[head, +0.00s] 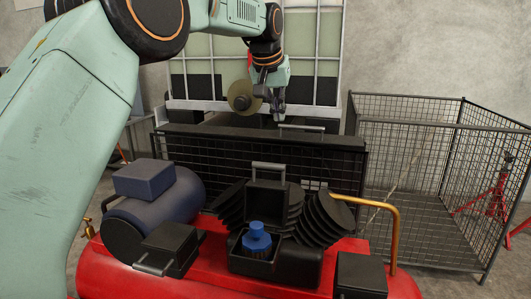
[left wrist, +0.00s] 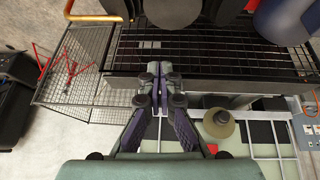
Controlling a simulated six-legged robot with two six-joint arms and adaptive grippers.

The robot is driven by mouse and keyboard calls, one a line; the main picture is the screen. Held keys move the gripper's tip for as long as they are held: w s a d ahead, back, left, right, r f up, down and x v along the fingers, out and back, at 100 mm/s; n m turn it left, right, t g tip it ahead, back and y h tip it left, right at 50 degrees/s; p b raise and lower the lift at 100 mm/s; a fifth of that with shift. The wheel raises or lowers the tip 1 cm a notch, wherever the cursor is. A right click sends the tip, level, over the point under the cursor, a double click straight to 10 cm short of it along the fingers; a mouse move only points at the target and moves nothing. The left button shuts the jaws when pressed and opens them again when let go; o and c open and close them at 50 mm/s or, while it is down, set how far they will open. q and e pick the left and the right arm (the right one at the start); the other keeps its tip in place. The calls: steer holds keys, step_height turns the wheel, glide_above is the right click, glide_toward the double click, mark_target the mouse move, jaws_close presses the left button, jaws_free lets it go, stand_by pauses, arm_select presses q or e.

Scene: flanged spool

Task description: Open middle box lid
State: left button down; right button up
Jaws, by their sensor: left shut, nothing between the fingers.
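The middle box (head: 285,272) is black and sits on a red tank. Its lid (head: 265,199) stands upright at the back, open, with a grey handle (head: 268,166) on top. A blue knobbed part (head: 257,240) shows inside the box. My left gripper (head: 279,117) is shut and empty, well behind and above the box, beyond the dark mesh panel. In the left wrist view its fingers (left wrist: 160,72) are together with nothing between them. My right gripper is in neither view.
Black boxes stand left (head: 168,248) and right (head: 360,274) of the middle one. An olive flanged spool (head: 240,97) is beside my left gripper. Black finned parts (head: 325,218) flank the raised lid. A wire cage (head: 415,190) stands at right.

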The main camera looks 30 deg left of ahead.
arm_select(q)
steer(key=shift+g, duration=0.8)
steer(key=shift+s+a+f+p, duration=0.15)
steer(key=shift+s+f+p, duration=0.25)
steer(key=shift+f, duration=1.3)
steer(key=shift+s+a+f+p, duration=0.25)
steer(key=shift+s+f, duration=0.35)
steer(key=shift+f, duration=1.15)
steer(key=shift+s+a+f+p, duration=0.1)
steer(key=shift+s+f+p, duration=0.3)
steer(key=shift+f, duration=1.3)
steer(key=shift+s+f, duration=0.1)
steer(key=shift+s, duration=0.15)
steer(key=shift+f, duration=0.1)
steer(key=shift+w+a, duration=0.1)
steer(key=shift+a, duration=0.05)
